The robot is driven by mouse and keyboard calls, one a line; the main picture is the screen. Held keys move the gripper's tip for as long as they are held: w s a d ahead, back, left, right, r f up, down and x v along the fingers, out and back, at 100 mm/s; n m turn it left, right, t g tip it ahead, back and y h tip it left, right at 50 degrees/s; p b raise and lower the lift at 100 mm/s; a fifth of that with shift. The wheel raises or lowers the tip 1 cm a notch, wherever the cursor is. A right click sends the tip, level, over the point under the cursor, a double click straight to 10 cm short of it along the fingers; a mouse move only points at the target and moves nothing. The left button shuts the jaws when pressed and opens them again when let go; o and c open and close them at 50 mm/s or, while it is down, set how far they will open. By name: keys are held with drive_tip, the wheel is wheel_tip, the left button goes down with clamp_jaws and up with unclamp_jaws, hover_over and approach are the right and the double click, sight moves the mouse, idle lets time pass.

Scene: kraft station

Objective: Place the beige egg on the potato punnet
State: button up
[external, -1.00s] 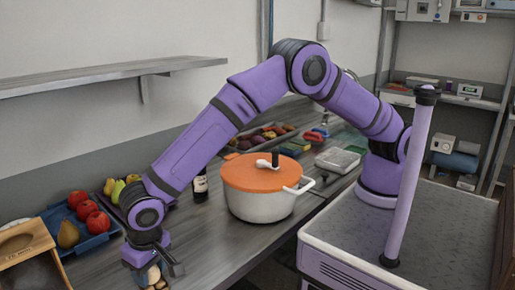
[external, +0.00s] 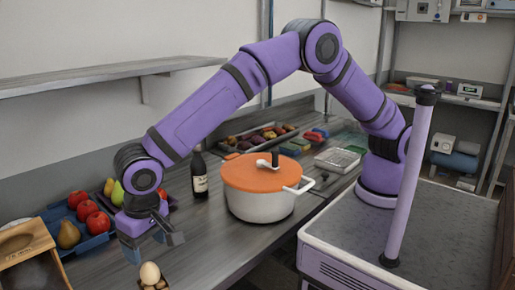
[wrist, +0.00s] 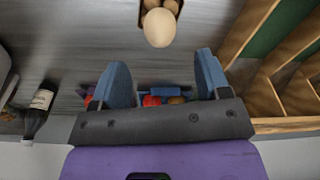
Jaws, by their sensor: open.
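The beige egg (external: 150,273) rests on top of the potatoes in the small punnet (external: 156,286) at the bottom edge of the external view. In the wrist view the egg (wrist: 159,27) is at the top centre, with part of the punnet (wrist: 172,6) and its potatoes behind it. My gripper (external: 153,246) is open and empty, raised above the counter and apart from the egg. In the wrist view its two blue-grey fingers (wrist: 162,82) stand wide apart with nothing held between them.
A blue tray (external: 97,241) of fruit lies at the left, beside a wooden box (external: 30,250). A dark bottle (external: 200,175) and a white pot with an orange lid (external: 258,185) stand to the right. The counter between gripper and pot is clear.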

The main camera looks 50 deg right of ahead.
sight(153, 266)
drive_tip(key=shift+s+d+r, duration=0.1)
drive_tip(key=shift+s+r, duration=0.05)
drive_tip(key=shift+r, duration=0.9)
drive_tip(key=shift+s+r, duration=0.1)
drive_tip(key=shift+r, duration=0.9)
